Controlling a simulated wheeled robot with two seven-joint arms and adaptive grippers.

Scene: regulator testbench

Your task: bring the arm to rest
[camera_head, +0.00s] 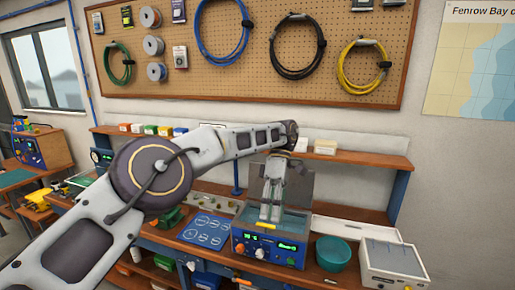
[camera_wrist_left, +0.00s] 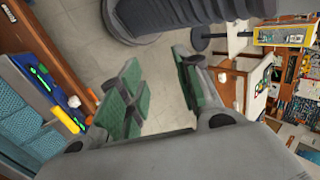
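My left arm (camera_head: 155,180) reaches in from the lower left across the bench, bent at its elbow. My left gripper (camera_head: 269,218) hangs down over the blue regulator testbench unit (camera_head: 285,258). In the left wrist view, the two green-padded fingers (camera_wrist_left: 160,72) stand apart with bare floor showing between them, and nothing is held. The unit shows at the left of that view (camera_wrist_left: 40,118), beside the fingers, with a small yellow part (camera_wrist_left: 65,118) on it. My right gripper is in neither view.
A teal bowl (camera_head: 333,253) and a white box (camera_head: 392,262) stand right of the unit. A blue sheet with white drawings (camera_head: 206,230) lies to its left. A shelf (camera_head: 350,156) and a pegboard with coiled cables (camera_head: 270,80) are behind. Clear floor (camera_wrist_left: 100,45) shows in the wrist view.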

